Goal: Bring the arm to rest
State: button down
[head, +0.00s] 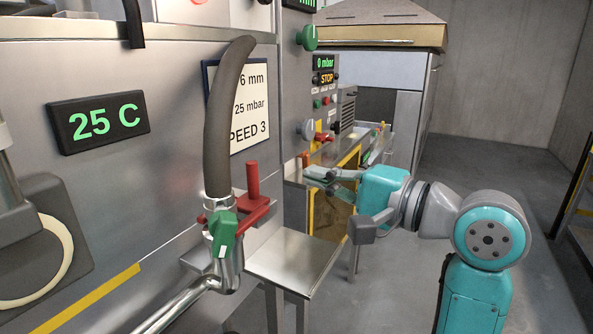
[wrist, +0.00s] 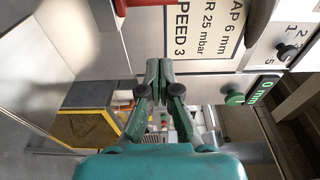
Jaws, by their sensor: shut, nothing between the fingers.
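My gripper (head: 320,175) is at the end of my teal and grey arm, right of centre in the head view. The arm reaches left toward the machine front, with the gripper above and behind a small metal table. In the wrist view my gripper (wrist: 158,70) has its green fingers together, with nothing between them. I cannot tell from the head view how close the fingertips are to the panel behind them.
A machine wall with a 25 C display (head: 98,122), a sign (head: 250,110) and a hose (head: 228,115) with a green valve handle (head: 222,234) fills the left. Open floor (head: 480,165) lies at the right, by a yellow-railed frame (head: 577,185).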

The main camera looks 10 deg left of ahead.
jog(key=w+d+f+m+t+h, duration=0.1)
jog(key=d+f+m+t+h, duration=0.15)
jog(key=f, duration=0.75)
jog(key=d+f+m+t+h, duration=0.1)
jog(key=d+f+t, duration=0.25)
jog(key=f, duration=0.55)
jog(key=s+d+f+t+h, duration=0.1)
jog(key=s+d+f+h, duration=0.25)
jog(key=f, duration=0.55)
jog(key=s+d+f+h, duration=0.3)
jog(key=s+d+f, duration=0.15)
jog(key=f, duration=0.45)
jog(key=s+d+f+n+h, duration=0.1)
jog(key=s+d+f+h, duration=0.15)
jog(key=s+f, duration=0.45)
jog(key=s+d+f+n+h, duration=0.1)
jog(key=s+d+f+h, duration=0.15)
jog(key=s, duration=0.75)
jog(key=s+d+r+n, duration=0.2)
jog(key=s+n, duration=0.5)
jog(key=s, duration=1.1)
jog(key=shift+s+d+r+g+h, duration=0.2)
jog(key=shift+s+d+g+h, duration=0.1)
jog(key=shift+s+d+h, duration=0.15)
